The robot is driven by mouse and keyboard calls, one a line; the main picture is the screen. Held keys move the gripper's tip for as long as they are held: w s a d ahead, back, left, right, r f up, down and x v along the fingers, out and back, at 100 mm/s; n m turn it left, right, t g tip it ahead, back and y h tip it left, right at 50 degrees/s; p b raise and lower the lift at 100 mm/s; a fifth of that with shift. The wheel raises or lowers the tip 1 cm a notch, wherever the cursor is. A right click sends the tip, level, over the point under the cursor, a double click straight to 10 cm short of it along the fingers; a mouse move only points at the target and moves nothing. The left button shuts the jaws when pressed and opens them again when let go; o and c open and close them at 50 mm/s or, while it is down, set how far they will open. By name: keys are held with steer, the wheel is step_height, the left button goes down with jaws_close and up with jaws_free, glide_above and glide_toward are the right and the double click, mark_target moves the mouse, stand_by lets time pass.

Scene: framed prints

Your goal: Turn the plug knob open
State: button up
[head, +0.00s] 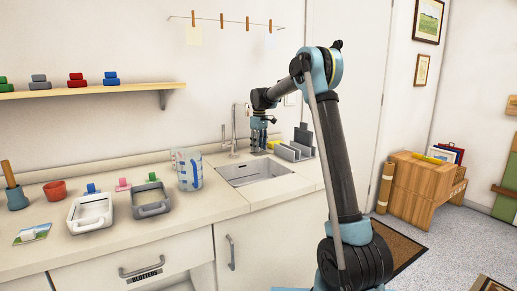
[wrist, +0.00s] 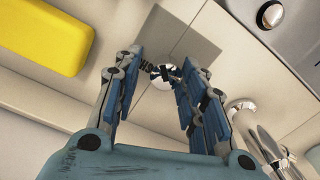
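A small round chrome knob (wrist: 161,78) with dark marks on it shows on the pale counter in the wrist view, framed between my fingertips. I take it for the plug knob. My gripper (wrist: 170,72) is open, with one blue finger on each side of the knob; I cannot tell whether either finger touches it. In the head view my gripper (head: 259,141) points down behind the sink (head: 222,172), right of the chrome tap (head: 234,130). The knob cannot be made out there. The sink's edge and a round chrome fitting (wrist: 271,14) show in the wrist view.
A yellow sponge (wrist: 42,35) lies near my gripper, opposite the tap (wrist: 255,130) in the wrist view. A grey rack (head: 295,150) stands right of the gripper. A patterned jug (head: 188,170) and two trays stand left of the sink.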

steer(key=shift+s+a, duration=0.1)
steer(key=shift+r, duration=0.2)
step_height(320, 180, up, 12)
steer(key=shift+f, duration=0.25)
stand_by(0.3)
